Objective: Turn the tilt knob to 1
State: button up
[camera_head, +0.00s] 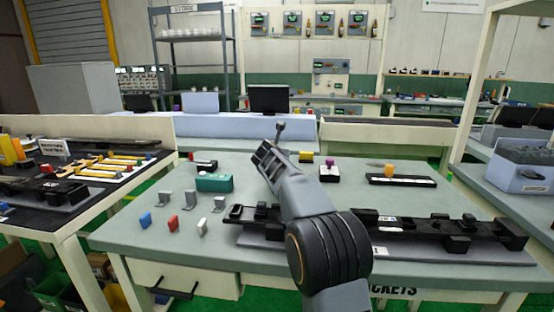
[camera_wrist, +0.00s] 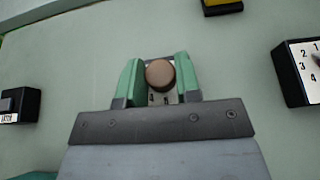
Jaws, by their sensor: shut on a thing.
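A round brown knob (camera_wrist: 160,73) shows in the wrist view on a small pale plate with printed numbers. My gripper (camera_wrist: 158,84) has its two green fingers on either side of the knob and is shut on it. No name label for this knob is visible. In the head view my own arm covers the knob and the fingertips.
A black box with a numbered face (camera_wrist: 304,70) stands to the right; in the head view it has a purple knob (camera_head: 329,162). A black button box (camera_wrist: 18,105) is to the left. A yellow-topped box (camera_head: 305,156) stands beyond.

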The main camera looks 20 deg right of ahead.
jog(key=shift+a+f, duration=0.1)
jog(key=o, duration=0.7)
jog(key=shift+o, duration=1.2)
jog(key=p+v, duration=0.1)
jog(key=v, duration=1.3)
